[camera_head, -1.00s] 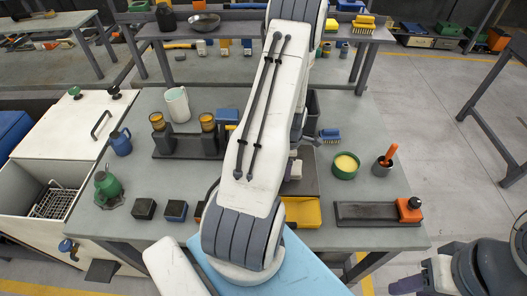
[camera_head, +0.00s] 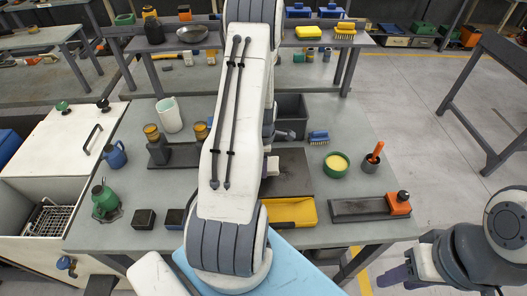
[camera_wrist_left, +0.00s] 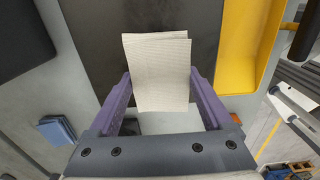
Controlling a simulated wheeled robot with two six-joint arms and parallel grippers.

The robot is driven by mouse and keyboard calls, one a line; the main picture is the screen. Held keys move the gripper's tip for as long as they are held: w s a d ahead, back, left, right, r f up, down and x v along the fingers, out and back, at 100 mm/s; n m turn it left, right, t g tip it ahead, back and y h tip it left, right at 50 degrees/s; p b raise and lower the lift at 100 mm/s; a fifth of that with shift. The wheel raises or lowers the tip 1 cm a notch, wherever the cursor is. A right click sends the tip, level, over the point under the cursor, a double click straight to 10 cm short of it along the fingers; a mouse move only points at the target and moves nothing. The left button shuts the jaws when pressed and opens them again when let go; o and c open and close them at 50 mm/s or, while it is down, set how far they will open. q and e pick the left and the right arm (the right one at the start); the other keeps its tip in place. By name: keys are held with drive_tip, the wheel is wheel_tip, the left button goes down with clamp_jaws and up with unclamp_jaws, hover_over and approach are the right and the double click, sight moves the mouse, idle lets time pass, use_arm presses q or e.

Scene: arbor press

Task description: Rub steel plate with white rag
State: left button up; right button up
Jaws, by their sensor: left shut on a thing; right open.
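My left gripper (camera_wrist_left: 160,105) is shut on the white rag (camera_wrist_left: 157,70), a pale folded cloth standing out between its purple fingers. The rag is over the dark steel plate (camera_wrist_left: 90,45); I cannot tell whether it touches it. In the head view the steel plate (camera_head: 294,172) lies mid-table, its left part hidden behind my left arm. That arm also hides most of the left gripper there. My right gripper (camera_head: 394,278) is open and empty at the lower right, off the table's front edge.
A yellow tray (camera_head: 291,212) sits in front of the plate, a dark bin (camera_head: 291,112) behind it. A green bowl of yellowish paste (camera_head: 336,165), a cup with an orange handle (camera_head: 372,162) and a dark block with an orange end (camera_head: 365,208) stand to the right.

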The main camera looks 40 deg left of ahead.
use_arm(q)
drive_tip(key=shift+r+p, duration=1.4)
drive_tip(key=shift+r, duration=0.7)
